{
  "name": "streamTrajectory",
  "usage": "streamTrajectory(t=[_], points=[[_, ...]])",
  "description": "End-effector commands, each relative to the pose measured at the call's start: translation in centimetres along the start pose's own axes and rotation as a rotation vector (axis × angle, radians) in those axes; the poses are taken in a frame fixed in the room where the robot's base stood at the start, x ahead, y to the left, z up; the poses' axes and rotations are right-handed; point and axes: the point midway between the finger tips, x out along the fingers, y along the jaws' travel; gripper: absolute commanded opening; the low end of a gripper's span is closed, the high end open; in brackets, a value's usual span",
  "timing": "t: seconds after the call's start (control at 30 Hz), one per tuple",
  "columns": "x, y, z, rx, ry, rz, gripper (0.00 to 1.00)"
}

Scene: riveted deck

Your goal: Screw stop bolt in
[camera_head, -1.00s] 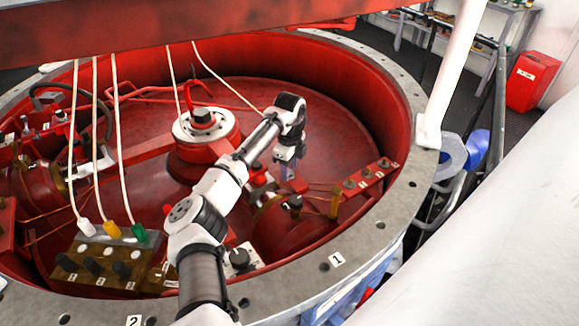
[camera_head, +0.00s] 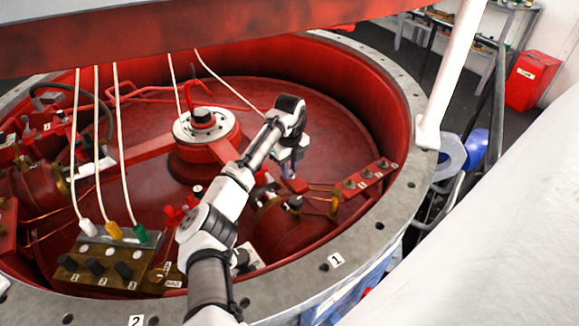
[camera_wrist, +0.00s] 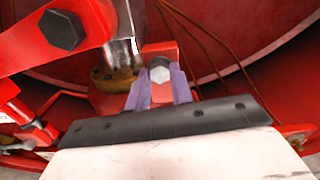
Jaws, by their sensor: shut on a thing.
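My gripper (camera_wrist: 159,84) has purple fingers. In the wrist view its fingertips are shut on a silver hex-headed bolt, the stop bolt (camera_wrist: 160,70). A red block (camera_wrist: 160,49) lies directly behind the bolt; I cannot tell how deep the bolt sits in it. In the head view my gripper (camera_head: 291,178) points down inside the red pit, right of the central hub. The bolt is too small to make out there.
A red arm with a dark hex bolt (camera_wrist: 62,30) is close at upper left in the wrist view. A metal cylinder with a brass flange (camera_wrist: 117,77) stands beside the fingers.

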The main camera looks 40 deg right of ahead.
Motion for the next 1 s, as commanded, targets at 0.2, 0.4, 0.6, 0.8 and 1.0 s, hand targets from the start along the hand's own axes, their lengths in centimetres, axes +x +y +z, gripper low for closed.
streamTrajectory(t=[0.2, 0.4, 0.6, 0.8, 1.0], points=[[-0.1, 0.0, 0.0, 0.035, 0.000, -0.002, 0.00], [-0.1, 0.0, 0.0, 0.034, -0.001, -0.002, 0.25], [-0.1, 0.0, 0.0, 0.033, -0.001, -0.001, 0.45], [-0.1, 0.0, 0.0, 0.032, -0.001, -0.001, 0.45], [-1.5, -0.1, 0.1, 0.033, -0.003, -0.002, 0.45]])
